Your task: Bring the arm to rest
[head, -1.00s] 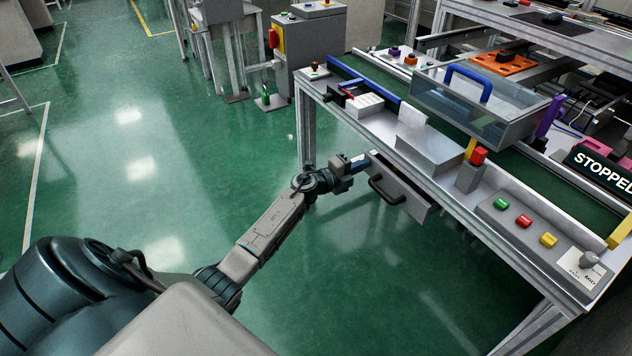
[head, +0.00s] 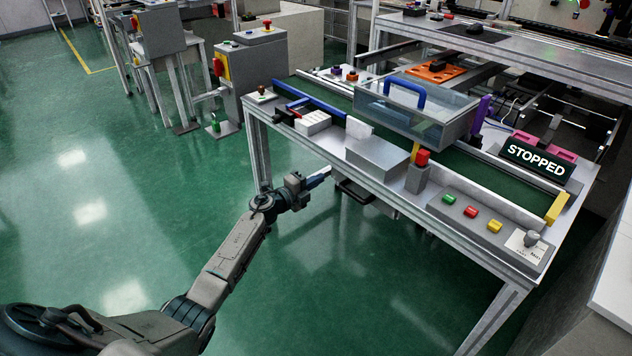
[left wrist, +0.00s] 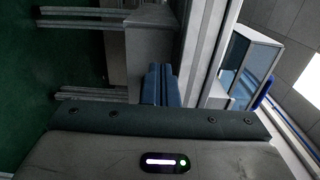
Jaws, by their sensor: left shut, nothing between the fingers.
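My left arm reaches from the lower left of the head view towards the table. My left gripper (head: 318,177) is shut and empty beside the table's front edge, below the top. In the left wrist view its blue fingers (left wrist: 161,85) lie together with nothing between them. A drawer with a black handle (head: 354,191) is under the table top, just right of the gripper, and is mostly hidden by the table's front rail. My right gripper is not in view.
The table (head: 460,240) carries a clear box with a blue handle (head: 415,108), a red button (head: 422,158), a button panel (head: 485,222) and a STOPPED sign (head: 537,162). A grey cabinet (head: 262,75) stands behind. Green floor is open at left.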

